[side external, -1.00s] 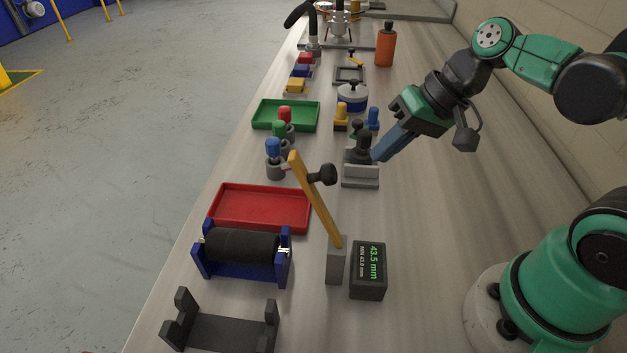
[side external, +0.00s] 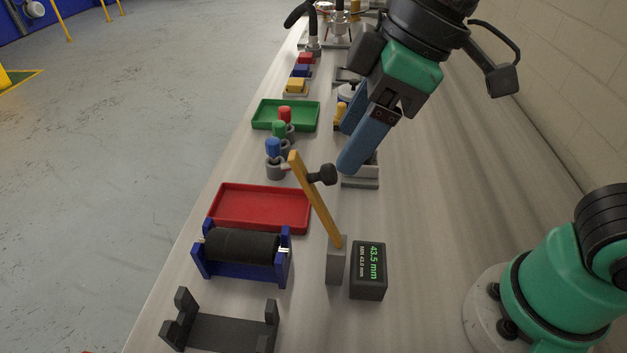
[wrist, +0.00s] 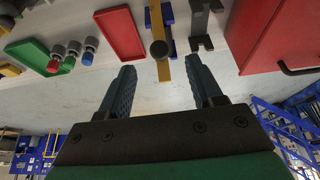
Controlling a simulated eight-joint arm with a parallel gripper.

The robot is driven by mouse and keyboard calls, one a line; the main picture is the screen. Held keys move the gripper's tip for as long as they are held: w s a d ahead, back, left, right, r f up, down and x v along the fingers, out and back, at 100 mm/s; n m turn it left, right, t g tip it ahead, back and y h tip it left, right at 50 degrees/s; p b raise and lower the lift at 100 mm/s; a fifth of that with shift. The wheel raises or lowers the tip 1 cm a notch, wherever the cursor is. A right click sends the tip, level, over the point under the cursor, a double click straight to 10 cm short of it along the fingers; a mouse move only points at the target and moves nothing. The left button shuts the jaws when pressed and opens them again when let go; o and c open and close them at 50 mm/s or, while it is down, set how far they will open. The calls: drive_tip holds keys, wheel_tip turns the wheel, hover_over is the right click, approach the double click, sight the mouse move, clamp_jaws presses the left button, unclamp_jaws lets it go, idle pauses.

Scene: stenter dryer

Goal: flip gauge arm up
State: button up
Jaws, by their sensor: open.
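The gauge arm (side external: 318,205) is a yellow bar that rises at a slant from a grey block (side external: 336,262), leaning to the left at its upper end. A black knob (side external: 322,175) sticks out of its right side. My gripper (side external: 346,150) is open, its blue fingers above and just beyond the knob in the side view, apart from it as far as I can tell. In the wrist view the yellow arm (wrist: 155,22) and knob (wrist: 159,49) appear between the spread fingers of my gripper (wrist: 160,70). A dark display box (side external: 369,272) beside the block reads 43.5 mm.
A black roller (side external: 241,246) lies in a blue cradle left of the gauge; an empty dark cradle (side external: 232,333) is in front. A red tray (side external: 258,208) and green tray (side external: 285,116) stand farther back, with coloured-topped pegs (side external: 274,146) between.

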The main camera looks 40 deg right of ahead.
sight(333, 168)
drive_tip(key=shift+x, duration=2)
clamp_jaws()
